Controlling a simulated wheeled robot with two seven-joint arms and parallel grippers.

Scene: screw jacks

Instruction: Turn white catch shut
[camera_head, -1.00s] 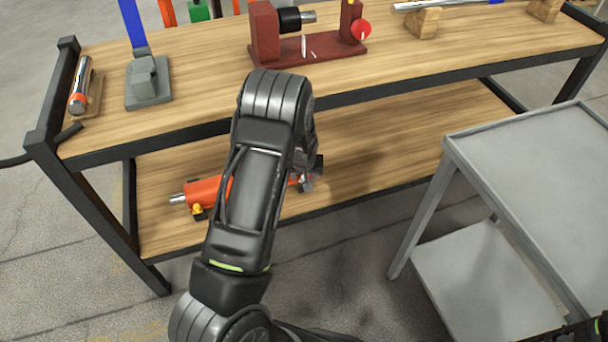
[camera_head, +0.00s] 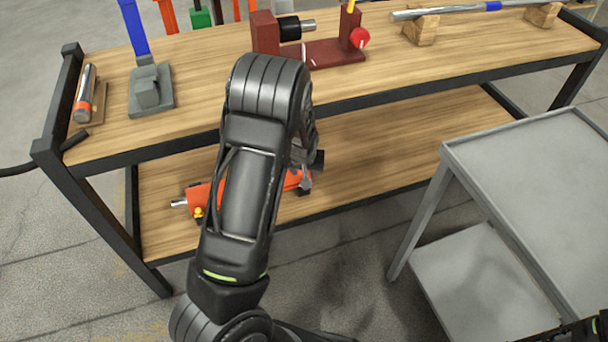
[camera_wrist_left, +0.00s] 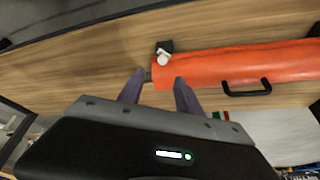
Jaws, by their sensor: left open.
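An orange screw jack (camera_head: 201,193) lies on its side on the lower wooden shelf, partly hidden behind my left arm in the head view. In the left wrist view its orange cylinder (camera_wrist_left: 225,66) runs to the right edge. A small whitish catch (camera_wrist_left: 163,58) sits at the cylinder's left end by a black block. My left gripper (camera_wrist_left: 157,78) is open, its two fingers on either side of the cylinder's end, with the catch just ahead of the gap. Contact cannot be told. In the head view my left gripper (camera_head: 305,172) is largely hidden. My right gripper is not clearly seen.
The upper wooden bench top (camera_head: 210,95) overhangs the shelf. It carries a dark red fixture (camera_head: 335,52), a grey block with a blue post (camera_head: 151,92) and a silver cylinder (camera_head: 85,95). A grey cart (camera_head: 530,165) stands at the right. The shelf (camera_head: 385,140) right of the jack is clear.

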